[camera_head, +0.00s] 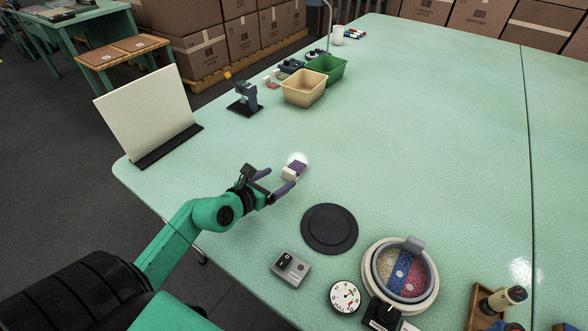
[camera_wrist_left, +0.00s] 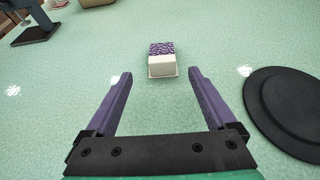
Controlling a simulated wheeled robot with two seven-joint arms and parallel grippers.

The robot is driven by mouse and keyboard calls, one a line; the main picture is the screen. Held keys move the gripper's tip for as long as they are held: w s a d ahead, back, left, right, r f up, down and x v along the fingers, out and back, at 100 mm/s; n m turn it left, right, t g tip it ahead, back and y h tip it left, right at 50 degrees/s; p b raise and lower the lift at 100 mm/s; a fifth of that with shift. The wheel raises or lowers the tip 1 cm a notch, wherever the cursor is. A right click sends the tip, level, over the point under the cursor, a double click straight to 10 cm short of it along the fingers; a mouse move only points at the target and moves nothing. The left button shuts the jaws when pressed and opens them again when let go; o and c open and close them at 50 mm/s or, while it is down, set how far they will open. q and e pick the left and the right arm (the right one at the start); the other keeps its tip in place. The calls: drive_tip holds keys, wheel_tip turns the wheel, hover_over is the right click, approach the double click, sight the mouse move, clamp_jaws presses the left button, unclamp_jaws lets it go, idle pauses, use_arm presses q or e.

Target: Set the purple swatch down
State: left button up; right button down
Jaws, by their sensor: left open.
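The purple swatch (camera_head: 298,166) is a small block with a purple tufted face and a cream part. It lies on the green table. In the left wrist view the swatch (camera_wrist_left: 161,60) sits just beyond the fingertips, centred between them, and neither finger appears to touch it. My left gripper (camera_head: 279,182) is open and empty, low over the table; its purple fingers also show in the left wrist view (camera_wrist_left: 160,75). My right gripper is not in view.
A black round disc (camera_head: 329,228) lies right of the swatch. A grey switch box (camera_head: 290,268), a dial (camera_head: 345,296) and a bowl of coloured beads (camera_head: 402,270) are nearer. Tan (camera_head: 303,88) and green (camera_head: 328,68) bins stand farther back.

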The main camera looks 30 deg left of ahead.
sight(287, 174)
use_arm(q)
drive_tip(key=x, duration=0.5)
drive_tip(key=shift+w+d, duration=0.25)
drive_tip(key=shift+w, duration=0.15)
drive_tip(key=shift+s, duration=0.1)
clamp_jaws()
